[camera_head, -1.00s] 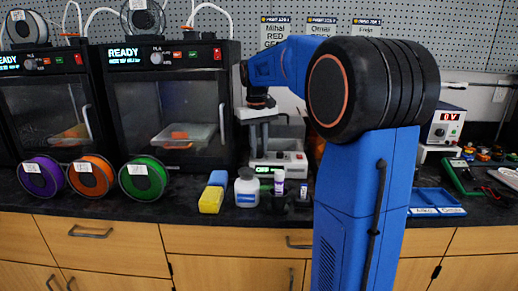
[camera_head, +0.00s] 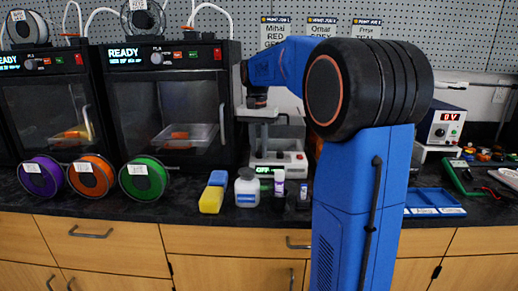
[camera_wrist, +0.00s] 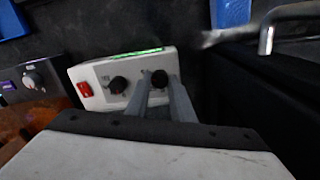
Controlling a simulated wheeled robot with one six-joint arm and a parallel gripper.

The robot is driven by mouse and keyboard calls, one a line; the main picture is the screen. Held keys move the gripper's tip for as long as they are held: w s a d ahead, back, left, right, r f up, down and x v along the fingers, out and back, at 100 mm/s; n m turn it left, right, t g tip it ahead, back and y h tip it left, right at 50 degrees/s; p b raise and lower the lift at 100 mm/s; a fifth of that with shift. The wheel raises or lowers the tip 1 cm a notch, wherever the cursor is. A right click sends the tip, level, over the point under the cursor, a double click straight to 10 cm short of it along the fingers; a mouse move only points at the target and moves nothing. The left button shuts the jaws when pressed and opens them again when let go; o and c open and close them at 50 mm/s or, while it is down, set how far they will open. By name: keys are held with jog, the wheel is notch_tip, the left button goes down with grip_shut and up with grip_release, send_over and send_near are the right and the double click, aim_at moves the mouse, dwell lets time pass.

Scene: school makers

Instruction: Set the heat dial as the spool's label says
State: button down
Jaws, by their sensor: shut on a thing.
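A pale bench unit (camera_head: 292,168) with a small green display (camera_head: 264,170) stands on the dark counter. Its front panel (camera_wrist: 97,73) in the wrist view has a red switch (camera_wrist: 84,89) and two black dials. My gripper (camera_wrist: 161,82) is shut on the dial (camera_wrist: 160,79) farther from the red switch. The other dial (camera_wrist: 118,85) is free. The marks by the dials are too blurred to read. Purple (camera_head: 40,186), orange (camera_head: 100,184) and green (camera_head: 153,187) spools carry white labels too small to read. My fingertips are not clear in the head view.
Two black printers (camera_head: 232,100) stand behind the spools; the nearer reads READY. A power supply (camera_head: 442,124) and blue tray (camera_head: 434,199) are right.

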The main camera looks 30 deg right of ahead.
dwell(0.3)
jog(key=c, duration=1.5)
grip_release()
jog(key=shift+c, duration=0.2)
jog(key=shift+r, duration=0.1)
notch_tip(320, 180, up, 17)
jog(key=shift+w+a, duration=0.25)
jog(key=shift+w, duration=0.1)
jog(key=shift+r, duration=0.1)
